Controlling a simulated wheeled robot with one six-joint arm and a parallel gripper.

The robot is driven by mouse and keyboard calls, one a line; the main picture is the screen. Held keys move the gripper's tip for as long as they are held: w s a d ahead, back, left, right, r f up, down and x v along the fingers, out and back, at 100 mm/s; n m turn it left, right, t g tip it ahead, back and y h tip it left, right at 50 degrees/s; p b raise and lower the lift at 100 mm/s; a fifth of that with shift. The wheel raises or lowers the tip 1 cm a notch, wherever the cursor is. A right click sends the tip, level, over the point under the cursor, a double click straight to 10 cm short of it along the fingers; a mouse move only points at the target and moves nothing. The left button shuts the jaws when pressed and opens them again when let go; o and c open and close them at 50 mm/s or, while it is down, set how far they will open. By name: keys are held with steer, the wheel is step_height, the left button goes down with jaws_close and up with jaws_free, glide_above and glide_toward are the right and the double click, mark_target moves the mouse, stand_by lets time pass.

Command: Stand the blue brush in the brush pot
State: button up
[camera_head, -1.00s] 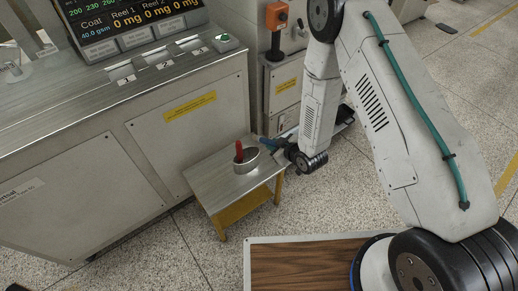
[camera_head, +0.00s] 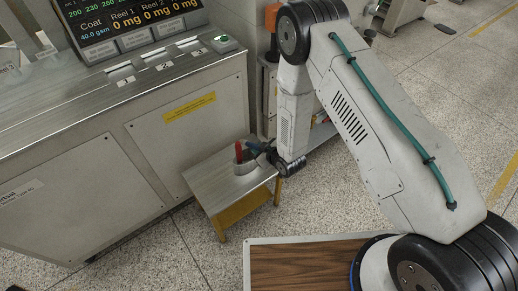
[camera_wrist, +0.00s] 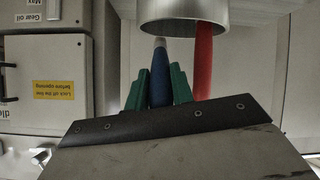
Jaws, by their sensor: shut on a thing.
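The brush pot (camera_head: 243,168), a short grey cylinder, stands on the small side table with a red brush (camera_head: 238,151) in it. My gripper (camera_head: 262,153) is at the pot's right side. In the wrist view its green fingers (camera_wrist: 158,90) are shut on the blue brush (camera_wrist: 160,78). The blue brush's grey end points at the pot's rim (camera_wrist: 185,27), left of the red brush (camera_wrist: 203,62). It also shows in the head view (camera_head: 253,146), close to the pot's top. I cannot tell whether its end is inside the opening.
The small side table (camera_head: 212,181) has a bare top left of the pot. A long grey machine cabinet (camera_head: 90,150) stands directly behind and left of it. A brown wood-grained panel (camera_head: 300,268) lies in front. Speckled floor is open to the right.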

steer(key=shift+f, duration=0.55)
steer(key=o, duration=1)
steer(key=shift+r, duration=0.1)
steer(key=shift+r, duration=0.25)
steer(key=v, duration=1.2)
steer(key=shift+d+r, duration=0.1)
steer(key=shift+r, duration=0.1)
